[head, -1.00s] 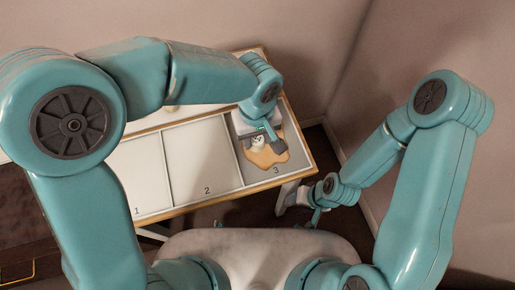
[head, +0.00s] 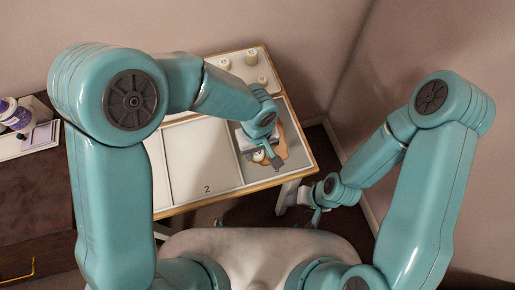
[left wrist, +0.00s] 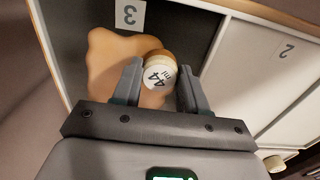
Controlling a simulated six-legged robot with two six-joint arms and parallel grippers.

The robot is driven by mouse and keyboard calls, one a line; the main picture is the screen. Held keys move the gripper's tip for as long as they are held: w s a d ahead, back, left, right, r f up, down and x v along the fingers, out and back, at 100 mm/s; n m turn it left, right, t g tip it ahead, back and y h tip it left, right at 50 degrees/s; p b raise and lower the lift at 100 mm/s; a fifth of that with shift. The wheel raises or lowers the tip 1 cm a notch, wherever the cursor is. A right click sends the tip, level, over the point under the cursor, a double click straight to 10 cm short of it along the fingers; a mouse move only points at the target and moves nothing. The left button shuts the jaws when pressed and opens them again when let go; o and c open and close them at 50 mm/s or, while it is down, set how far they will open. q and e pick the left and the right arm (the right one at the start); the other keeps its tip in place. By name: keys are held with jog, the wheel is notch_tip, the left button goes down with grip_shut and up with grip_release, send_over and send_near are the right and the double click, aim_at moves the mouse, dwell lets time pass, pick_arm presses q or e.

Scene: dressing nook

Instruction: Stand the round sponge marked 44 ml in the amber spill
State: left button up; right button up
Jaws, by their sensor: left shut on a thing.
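The round sponge marked 44 ml (left wrist: 158,74) is white with an amber-brown band at its far end, and it lies between the fingers of my left gripper (left wrist: 160,88). The gripper is shut on it. The amber spill (left wrist: 108,62) is an irregular patch in the dark grey compartment marked 3, under and beside the sponge. I cannot tell whether the sponge touches it. In the head view my left gripper (head: 268,160) hides part of the spill (head: 294,148), and a bit of the sponge (head: 259,155) shows. My right gripper (head: 316,216) is low beside the table; its jaws are unclear.
The table (head: 228,200) has pale compartments, one marked 2, left of the grey one. Purple-and-white bottles (head: 18,115) stand at the far left. A wall is close on the right.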

aim_at(257, 153)
pick_arm(q)
jog(key=o, duration=1)
jog(key=shift+r+p, duration=0.45)
jog(key=shift+r, duration=5.75)
